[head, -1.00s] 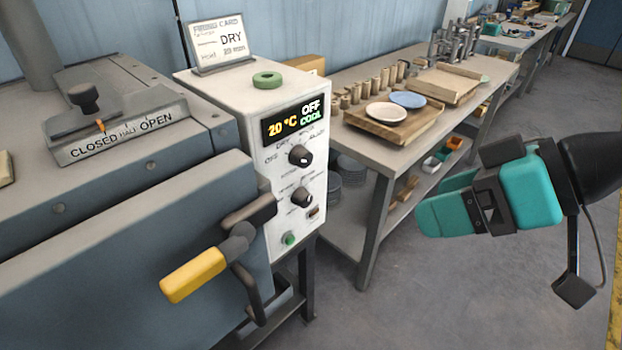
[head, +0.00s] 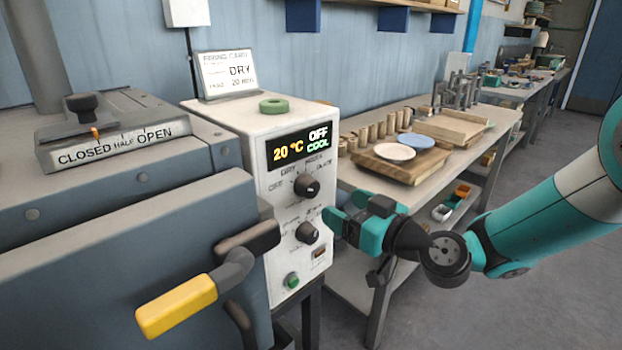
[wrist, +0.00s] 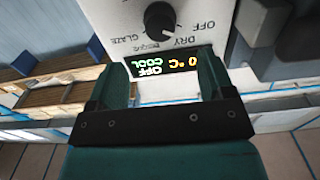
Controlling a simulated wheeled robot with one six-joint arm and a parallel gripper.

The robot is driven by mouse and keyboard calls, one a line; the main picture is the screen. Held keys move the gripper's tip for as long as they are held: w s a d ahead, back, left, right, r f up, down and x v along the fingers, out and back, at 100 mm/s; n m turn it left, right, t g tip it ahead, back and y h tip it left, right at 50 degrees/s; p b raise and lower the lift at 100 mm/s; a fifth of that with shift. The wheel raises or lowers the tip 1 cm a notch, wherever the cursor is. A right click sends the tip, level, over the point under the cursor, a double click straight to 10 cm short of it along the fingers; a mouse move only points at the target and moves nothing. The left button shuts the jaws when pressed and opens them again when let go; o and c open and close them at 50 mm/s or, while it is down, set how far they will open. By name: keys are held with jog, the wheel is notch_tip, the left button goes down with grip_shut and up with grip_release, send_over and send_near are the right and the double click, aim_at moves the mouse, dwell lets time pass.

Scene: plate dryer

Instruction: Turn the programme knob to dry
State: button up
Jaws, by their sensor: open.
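The programme knob (head: 306,186) is the upper black knob on the white control box, ringed by printed labels including OFF, DRY and GLAZE. It also shows upside down at the top of the wrist view (wrist: 161,17). The display (head: 299,147) reads 20 °C, OFF, COOL. My gripper (head: 339,216) is open and empty, just right of the control panel and lower than the programme knob. In the wrist view its teal fingers (wrist: 165,82) stand apart with the display seen between them, and the knob lies beyond the tips. I see no contact with the knob.
A second black knob (head: 307,232) and a green button (head: 292,281) sit lower on the panel. A yellow-ended handle (head: 177,305) juts out at front left. A firing card (head: 229,74) and green ring (head: 273,106) are on the box. A workbench (head: 487,140) with plates stands behind my arm.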

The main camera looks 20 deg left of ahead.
aim_at(314, 190)
jog(key=p+x, duration=0.2)
jog(key=x, duration=0.7)
jog(key=shift+w+a+p, duration=0.15)
jog(key=shift+a+p, duration=0.05)
jog(key=shift+p, duration=0.15)
jog(key=c, duration=0.9)
jog(key=m+b, duration=0.1)
jog(key=m, duration=0.1)
jog(key=shift+f+m+b, duration=0.1)
jog(key=shift+m+b, duration=0.2)
jog(key=shift+m, duration=0.1)
jog(key=m+b, duration=0.1)
jog(key=m, duration=0.3)
jog(key=shift+m, duration=0.7)
